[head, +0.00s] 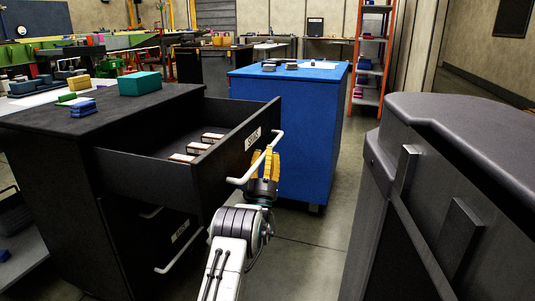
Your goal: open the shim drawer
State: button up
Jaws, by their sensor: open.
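The shim drawer (225,155) is the top drawer of a black cabinet (50,150). It stands pulled well out, with a white label on its front and small brown-and-white boxes (200,145) inside. Its pale bar handle (240,180) runs along the front. My gripper (267,160), with yellow fingers, is open at the middle of this handle. The fingers hide part of the bar, and I cannot tell whether they touch it.
A lower drawer with its own handle (172,250) is closed below. A blue cabinet (310,130) stands close behind my gripper. A large dark rounded body (450,170) fills the right side. Grey floor (310,245) shows between.

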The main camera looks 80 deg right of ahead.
jog(key=v, duration=0.7)
jog(key=shift+r, duration=0.1)
dwell(0.8)
